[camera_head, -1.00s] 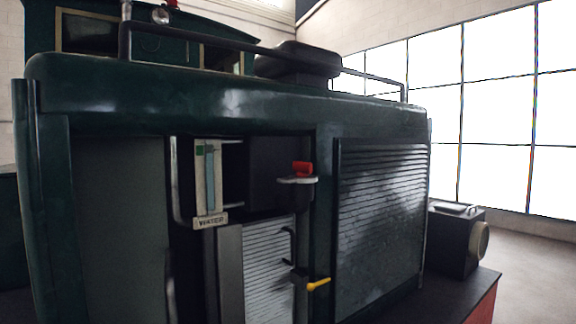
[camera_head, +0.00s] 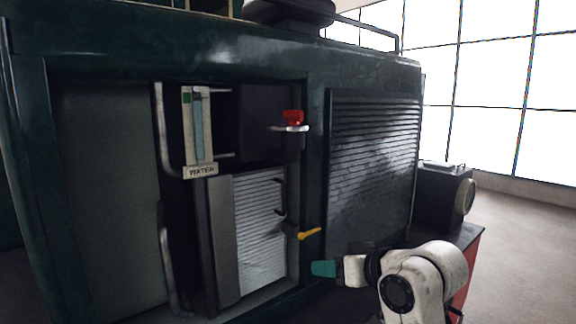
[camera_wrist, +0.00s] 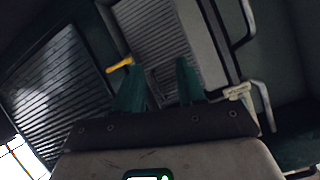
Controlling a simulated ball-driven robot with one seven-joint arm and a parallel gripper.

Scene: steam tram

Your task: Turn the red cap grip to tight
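The red cap grip (camera_head: 292,117) sits on top of a pale round flange (camera_head: 289,128) on a dark filler neck (camera_head: 290,148), right of the water gauge in the tram's open bay. It does not show in the wrist view. No mark for tight is readable. My gripper (camera_head: 323,268) has teal fingers and is at the lower right in the head view, below and right of the red grip and well apart from it. In the wrist view my gripper (camera_wrist: 158,82) has its two fingers apart, with nothing seen between them.
A yellow lever (camera_head: 310,233) sticks out below the filler neck; it also shows in the wrist view (camera_wrist: 119,65). The water gauge (camera_head: 197,125) and a bent handrail (camera_head: 163,130) are left. A louvred panel (camera_head: 372,165) is right. A dark lamp box (camera_head: 445,190) stands farther right.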

